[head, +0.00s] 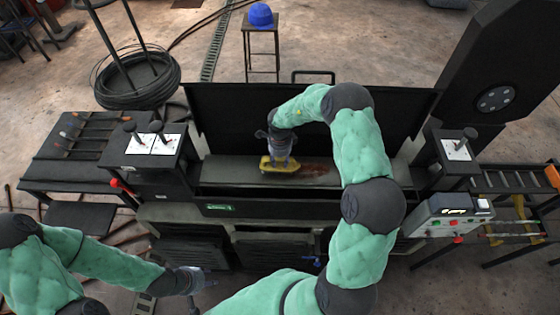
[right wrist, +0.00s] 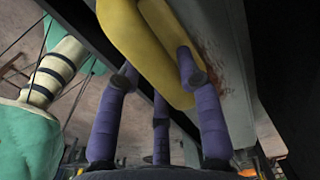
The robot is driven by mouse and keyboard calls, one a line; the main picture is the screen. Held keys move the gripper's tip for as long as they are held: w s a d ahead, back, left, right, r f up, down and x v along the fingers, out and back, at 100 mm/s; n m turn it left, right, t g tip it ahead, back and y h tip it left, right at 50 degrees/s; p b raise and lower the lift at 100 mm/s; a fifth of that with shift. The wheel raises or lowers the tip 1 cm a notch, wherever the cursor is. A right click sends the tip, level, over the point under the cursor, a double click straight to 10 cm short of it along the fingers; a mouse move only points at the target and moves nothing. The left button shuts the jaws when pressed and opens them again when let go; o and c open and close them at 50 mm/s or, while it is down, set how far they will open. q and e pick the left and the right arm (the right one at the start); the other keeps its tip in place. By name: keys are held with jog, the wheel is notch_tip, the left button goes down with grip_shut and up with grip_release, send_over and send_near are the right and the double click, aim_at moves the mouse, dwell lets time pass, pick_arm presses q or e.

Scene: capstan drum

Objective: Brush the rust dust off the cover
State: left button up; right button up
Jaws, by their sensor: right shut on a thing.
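The cover (head: 228,172) is a long grey flat surface in the middle of the machine in the head view. Reddish-brown rust dust (head: 319,173) lies on its right half; some also shows in the right wrist view (right wrist: 213,62). My right gripper (head: 279,158) is shut on a yellow brush (head: 283,168), at or just above the cover, left of the dust. In the right wrist view the fingers are around the brush (right wrist: 125,30); its underside is hidden. My left gripper (head: 198,280) is low in front of the machine, away from the cover; its finger opening is unclear.
A dark upright panel (head: 215,112) stands behind the cover. Lever boxes stand left (head: 153,146) and right (head: 452,150) of it. A control box (head: 450,217) is at the front right. A tool rack (head: 75,140) is at the left, below a wire coil (head: 138,82).

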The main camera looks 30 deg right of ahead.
aim_at(299, 166)
jog(key=shift+f, duration=0.95)
dwell(0.8)
jog(key=shift+s+d+r+p, duration=0.2)
jog(key=shift+s+d+p, duration=0.15)
jog(key=shift+d+p, duration=0.35)
jog(key=shift+s+d+p, duration=0.5)
jog(key=shift+d+p, duration=0.25)
jog(key=shift+p, duration=0.15)
jog(key=shift+s+d+f+p, duration=0.1)
jog(key=shift+s+d+p, duration=0.45)
jog(key=shift+d+p, duration=0.3)
jog(key=shift+s+d+f+p, duration=0.1)
jog(key=shift+s+d+p, duration=0.5)
jog(key=shift+d, duration=0.3)
jog(key=shift+s+d+p, duration=0.55)
jog(key=shift+d+p, duration=0.2)
jog(key=shift+s+d+f+p, duration=0.25)
jog(key=shift+s+d+p, duration=0.25)
jog(key=shift+s+d, duration=0.2)
